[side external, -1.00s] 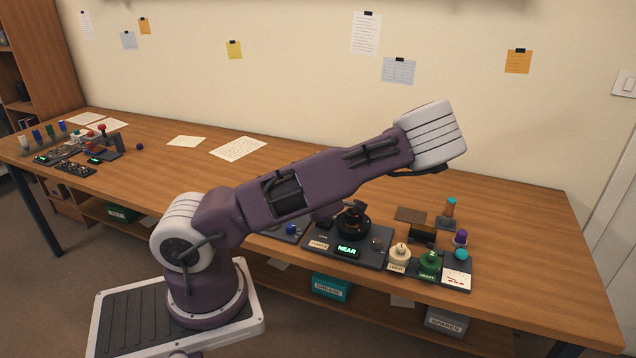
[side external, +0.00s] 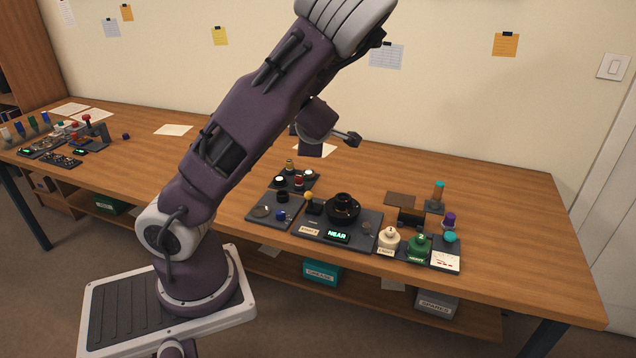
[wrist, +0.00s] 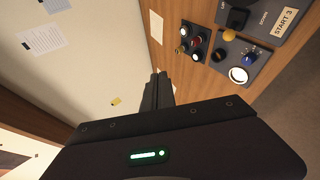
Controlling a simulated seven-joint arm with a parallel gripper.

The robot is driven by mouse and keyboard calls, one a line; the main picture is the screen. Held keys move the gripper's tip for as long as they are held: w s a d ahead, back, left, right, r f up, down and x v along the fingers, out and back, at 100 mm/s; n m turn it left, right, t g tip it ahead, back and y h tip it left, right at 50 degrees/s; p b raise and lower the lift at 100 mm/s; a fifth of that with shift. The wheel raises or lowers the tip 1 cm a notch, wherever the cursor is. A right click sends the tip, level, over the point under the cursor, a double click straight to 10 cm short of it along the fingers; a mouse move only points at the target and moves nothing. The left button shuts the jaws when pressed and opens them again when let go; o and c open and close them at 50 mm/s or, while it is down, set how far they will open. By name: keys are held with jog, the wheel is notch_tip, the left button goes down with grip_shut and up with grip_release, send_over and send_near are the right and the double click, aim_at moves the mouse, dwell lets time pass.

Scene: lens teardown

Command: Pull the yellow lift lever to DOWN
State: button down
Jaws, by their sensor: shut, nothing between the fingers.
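The yellow lift lever shows a small yellow ball knob (side external: 308,195) at the left edge of the station with the lit NEAR display (side external: 338,236). In the wrist view the yellow knob (wrist: 228,35) is near the top right, beside a black block and partly cut-off UP and DOWN lettering. I cannot tell the lever's exact position. My gripper (side external: 354,139) is above the bench, higher than the lever and apart from it. In the wrist view my gripper's fingers (wrist: 157,88) are shut together and empty, pointing away from the lever.
A small panel (side external: 263,207) with knobs and buttons lies left of the lever. A cream weight (side external: 389,239) and a green weight (side external: 419,247) stand to the right. The bench at far right is clear.

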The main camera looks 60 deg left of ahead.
jog(key=w+f+m+g+h, duration=0.4)
jog(key=w+m, duration=0.3)
jog(key=m, duration=0.4)
notch_tip(320, 180, up, 4)
jog(key=w+d+m+g+h, duration=0.2)
jog(key=m+h, duration=0.3)
jog(key=m, duration=0.6)
send_near(309, 200)
jog(key=w, duration=0.1)
jog(key=w+f, duration=0.2)
jog(key=w, duration=0.1)
jog(key=shift+d, duration=0.2)
jog(key=s+f, duration=0.1)
jog(key=s+a+f, duration=0.1)
jog(key=s, duration=0.1)
jog(key=shift+s+a+f, duration=0.15)
jog(key=shift+s, duration=0.15)
jog(key=shift+s, duration=0.1)
